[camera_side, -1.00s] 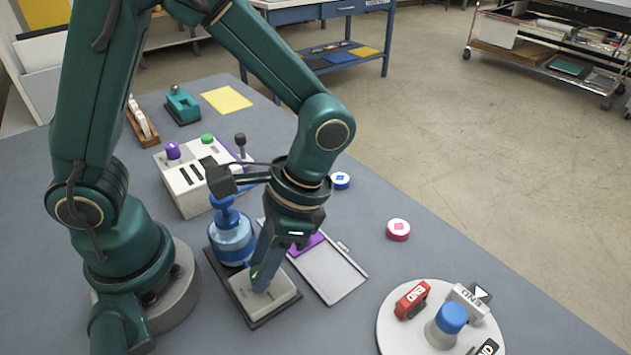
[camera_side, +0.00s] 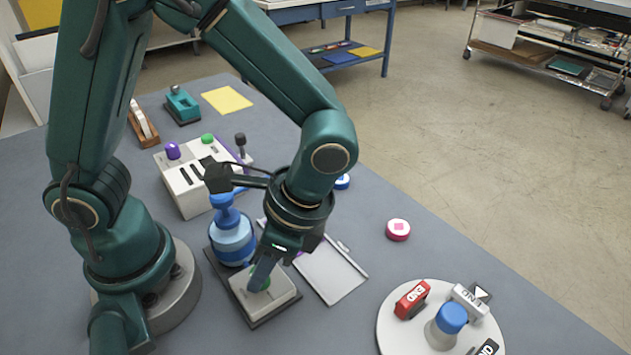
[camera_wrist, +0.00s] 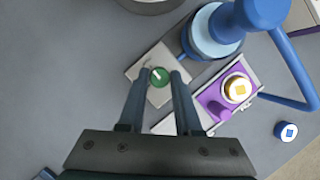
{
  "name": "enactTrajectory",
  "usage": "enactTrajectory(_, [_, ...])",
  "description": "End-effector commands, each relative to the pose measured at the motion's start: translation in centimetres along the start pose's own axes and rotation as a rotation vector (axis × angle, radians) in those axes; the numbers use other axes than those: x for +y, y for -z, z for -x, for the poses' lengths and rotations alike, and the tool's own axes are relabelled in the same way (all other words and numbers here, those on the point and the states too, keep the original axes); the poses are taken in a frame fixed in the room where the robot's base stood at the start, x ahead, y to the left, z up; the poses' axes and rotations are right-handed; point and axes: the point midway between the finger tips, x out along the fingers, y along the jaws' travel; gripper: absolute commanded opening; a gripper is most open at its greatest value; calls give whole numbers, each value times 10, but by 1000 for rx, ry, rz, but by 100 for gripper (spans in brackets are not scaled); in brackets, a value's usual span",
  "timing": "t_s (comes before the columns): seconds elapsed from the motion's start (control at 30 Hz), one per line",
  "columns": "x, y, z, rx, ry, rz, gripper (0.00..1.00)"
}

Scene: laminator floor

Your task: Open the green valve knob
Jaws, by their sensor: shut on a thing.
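The green valve knob (camera_wrist: 159,77) is a small round disc with a white line across it. It sits on top of a pale grey block (camera_side: 284,292), which also shows in the wrist view (camera_wrist: 138,68). My gripper (camera_wrist: 160,83) is shut on the knob from above, one finger on each side. In the side view my gripper (camera_side: 261,281) hides most of the knob. The white line lies slanted between the fingers in the wrist view.
A blue pump-like vessel (camera_side: 233,243) stands close behind the block. A clipboard-like tray (camera_side: 332,272) lies to the right, with a white control box (camera_side: 186,196) farther back. A round plate (camera_side: 398,335) with red and white END blocks is at the front right.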

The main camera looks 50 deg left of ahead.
Motion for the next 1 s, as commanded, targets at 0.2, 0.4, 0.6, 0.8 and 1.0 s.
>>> enactTrajectory(0.2, [0,0,0,1,1,-1,44])
enactTrajectory(0.4, [0,0,0,0,0,0,63])
enactTrajectory(0.6, [0,0,2,1,0,1,63])
enactTrajectory(0.8, [0,1,24,6,1,1,63])
enactTrajectory(1.0, [0,1,45,4,1,1,63])
